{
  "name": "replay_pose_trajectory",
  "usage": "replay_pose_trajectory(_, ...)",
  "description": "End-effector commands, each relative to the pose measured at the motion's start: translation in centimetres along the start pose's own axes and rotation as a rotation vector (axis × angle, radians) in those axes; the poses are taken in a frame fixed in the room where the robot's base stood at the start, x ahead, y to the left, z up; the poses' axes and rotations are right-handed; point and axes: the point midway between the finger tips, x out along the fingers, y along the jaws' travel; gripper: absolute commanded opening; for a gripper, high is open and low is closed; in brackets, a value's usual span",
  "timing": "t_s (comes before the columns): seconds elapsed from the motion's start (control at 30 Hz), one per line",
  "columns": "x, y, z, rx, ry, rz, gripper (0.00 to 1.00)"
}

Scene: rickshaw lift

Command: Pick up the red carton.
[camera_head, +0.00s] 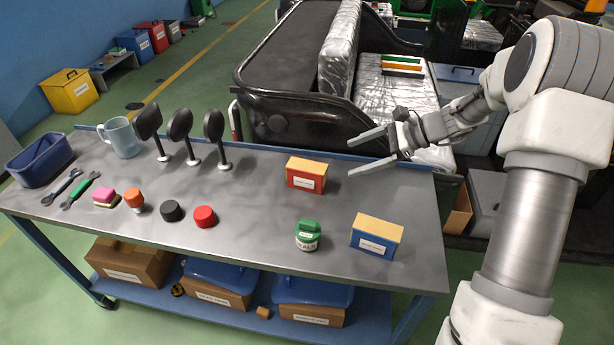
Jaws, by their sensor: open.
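The red carton (305,175) stands upright near the back edge of the grey table, right of the middle. It has a tan top and a white label on its front. My gripper (350,156) is to the right of the carton and looks raised above the table's back edge. Its two fingers are spread, point left towards the carton and hold nothing. A gap shows between the fingers and the carton.
A blue carton (376,236) and a green-lidded jar (308,235) stand in front of the red carton. A red round piece (204,217) and a black one (171,211) lie to the left. Black mirrors (214,130) stand along the back. A black rickshaw (275,115) is behind the table.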

Motion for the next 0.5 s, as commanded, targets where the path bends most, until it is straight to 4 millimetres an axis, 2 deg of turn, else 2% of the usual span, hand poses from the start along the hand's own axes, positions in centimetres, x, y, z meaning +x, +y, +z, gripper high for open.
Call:
replay_pose_trajectory(0.03, 0.8, -0.5, -1.9, 0.057, -0.033, -0.019, 1.00)
replay_pose_trajectory(0.2, 1.9, -2.1, -5.7, 0.204, -0.127, -0.078, 1.00)
replay_pose_trajectory(0.33, 2.4, -2.8, -7.4, 0.272, -0.174, -0.107, 1.00)
replay_pose_trajectory(0.5, 3.1, -3.2, -8.2, 0.305, -0.198, -0.121, 1.00)
